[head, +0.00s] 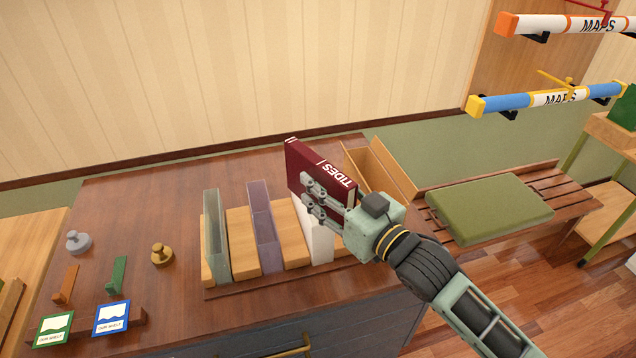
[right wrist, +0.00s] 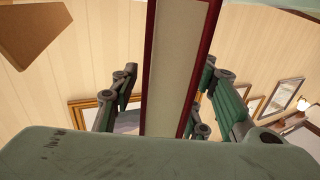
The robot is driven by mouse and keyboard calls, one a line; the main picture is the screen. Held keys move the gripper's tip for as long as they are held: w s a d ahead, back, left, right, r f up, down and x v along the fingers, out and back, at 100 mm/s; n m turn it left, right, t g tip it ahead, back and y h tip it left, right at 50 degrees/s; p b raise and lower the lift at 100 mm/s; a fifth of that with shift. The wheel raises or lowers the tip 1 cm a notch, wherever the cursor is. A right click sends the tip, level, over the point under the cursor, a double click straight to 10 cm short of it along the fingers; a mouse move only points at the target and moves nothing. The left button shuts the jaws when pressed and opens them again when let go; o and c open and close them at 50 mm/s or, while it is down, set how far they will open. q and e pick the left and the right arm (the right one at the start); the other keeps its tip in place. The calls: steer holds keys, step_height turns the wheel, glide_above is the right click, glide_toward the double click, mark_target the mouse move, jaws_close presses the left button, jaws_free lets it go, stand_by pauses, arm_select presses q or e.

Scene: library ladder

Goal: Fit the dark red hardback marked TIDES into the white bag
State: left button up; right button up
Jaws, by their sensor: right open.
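The dark red hardback (head: 308,166) marked TIDES stands upright, slightly tilted, above the narrow white bag (head: 318,242) in the head view. Its lower end meets the top of the bag, partly hidden by my fingers, so I cannot tell how far inside it is. My right gripper (head: 318,200) is open, with its fingers on either side of the book. In the right wrist view the book (right wrist: 175,70) stands between the two fingers (right wrist: 172,95), with a gap at the left finger. My left gripper is not in view.
A grey-green sleeve (head: 216,240) and a purple sleeve (head: 264,230) stand in the wooden rack left of the white bag. An open wooden box (head: 385,165) is close behind the book. Knobs and small signs stand at the counter's left; a green cushion (head: 490,210) lies right.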

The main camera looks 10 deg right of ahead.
steer(key=shift+c, duration=0.4)
jaws_close()
steer(key=shift+r, duration=0.1)
